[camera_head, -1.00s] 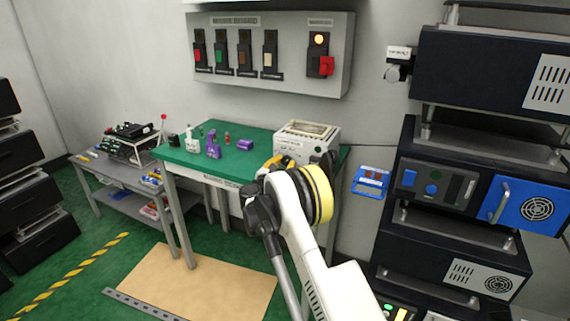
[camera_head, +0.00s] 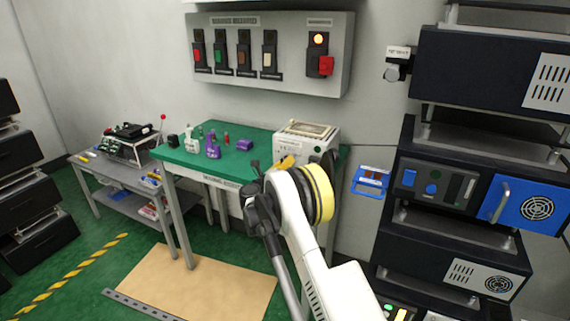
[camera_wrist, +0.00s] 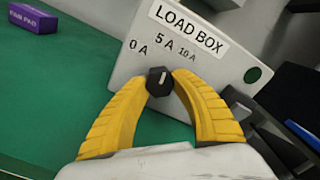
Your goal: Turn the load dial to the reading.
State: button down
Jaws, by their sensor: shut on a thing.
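The load box (camera_wrist: 190,45) shows in the wrist view as a pale panel labelled LOAD BOX, with marks 0 A, 5 A and 10 A. Its load dial (camera_wrist: 159,81) is a small black knob with a pale pointer line, which points up, roughly toward the 5 A mark. My gripper (camera_wrist: 160,88) has its yellow fingers closed on the two sides of the dial. In the head view the load box (camera_head: 306,137) stands at the right end of the green bench, and my arm hides the dial.
A purple block labelled FAB PAD (camera_wrist: 33,17) lies on the green bench top (camera_head: 180,154). Several small items stand at the bench's left part. A blue meter (camera_head: 370,180) hangs on the wall right of the bench. Dark equipment racks (camera_head: 480,150) fill the right side.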

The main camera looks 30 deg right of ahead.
jog(key=shift+n, duration=0.9)
jog(key=c, duration=1)
grip_release()
jog(key=shift+c, duration=0.2)
